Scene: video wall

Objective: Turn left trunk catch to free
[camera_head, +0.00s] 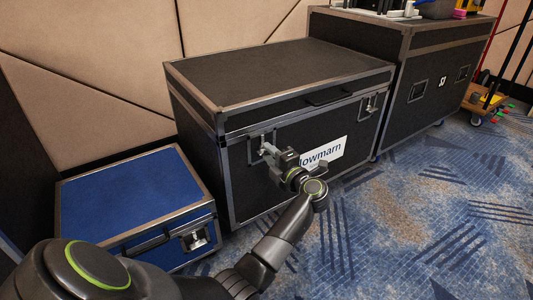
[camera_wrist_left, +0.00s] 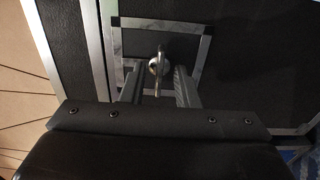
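The black trunk (camera_head: 285,85) with metal edges stands in the middle of the head view. Its left catch (camera_head: 257,140) sits in a metal-framed recess on the front face, partly hidden by my gripper. In the left wrist view the catch's metal turn piece (camera_wrist_left: 160,65) stands upright between my fingers. My left gripper (camera_head: 268,151) is at the catch. Its fingers (camera_wrist_left: 160,80) are apart on either side of the turn piece, with a small gap showing on each side. The right catch (camera_head: 369,104) is clear of my arm. My right gripper is not in view.
A blue case (camera_head: 130,195) stands left of the trunk, close to my left arm. Another black trunk (camera_head: 435,75) stands to the right with items on top. A white label (camera_head: 322,153) is on the front. Patterned carpet (camera_head: 400,220) is free at the right.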

